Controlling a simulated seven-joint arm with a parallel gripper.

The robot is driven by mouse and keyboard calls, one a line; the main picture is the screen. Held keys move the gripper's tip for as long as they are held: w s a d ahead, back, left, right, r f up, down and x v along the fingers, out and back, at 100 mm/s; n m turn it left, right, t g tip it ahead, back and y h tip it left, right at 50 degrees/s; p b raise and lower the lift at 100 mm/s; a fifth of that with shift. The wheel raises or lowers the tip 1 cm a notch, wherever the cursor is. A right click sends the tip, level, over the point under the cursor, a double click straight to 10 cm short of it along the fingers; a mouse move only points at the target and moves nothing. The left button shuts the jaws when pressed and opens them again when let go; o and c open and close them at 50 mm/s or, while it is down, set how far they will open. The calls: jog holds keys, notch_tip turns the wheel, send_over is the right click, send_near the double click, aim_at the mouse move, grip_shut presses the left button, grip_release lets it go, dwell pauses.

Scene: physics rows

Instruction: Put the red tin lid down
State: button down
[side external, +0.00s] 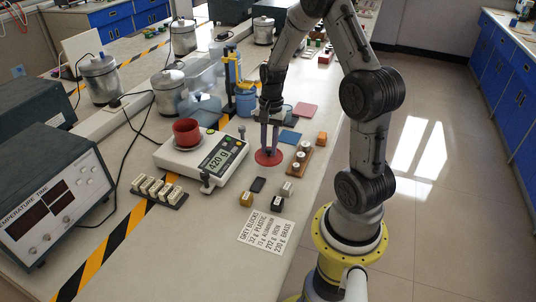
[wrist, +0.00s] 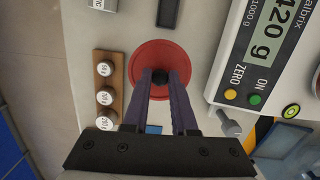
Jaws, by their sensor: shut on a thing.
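The red tin lid (side external: 268,158) is a flat red disc at my gripper's fingertips, right of the scale. In the wrist view the lid (wrist: 172,56) has a dark knob at its middle. My gripper (side external: 269,148) points down and is shut on that knob; in the wrist view its fingers (wrist: 158,78) close on it from both sides. The lid looks level and at or very near the bench top (side external: 226,196); I cannot tell whether it touches. The fingers hide part of the lid.
The scale (side external: 186,166) reads 420 g and carries a red pot (side external: 187,132). A wooden block of weights (side external: 299,159) stands close to the lid's right. A blue square (side external: 290,137) lies behind it. Small blocks and a label card (side external: 266,233) lie in front.

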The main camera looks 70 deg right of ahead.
aim_at(268, 154)
jog(key=shift+w+d+f, duration=0.2)
jog(key=shift+w+f, duration=0.05)
jog(key=shift+f, duration=1.65)
jog(key=shift+f, duration=0.15)
jog(key=c, duration=0.7)
grip_release()
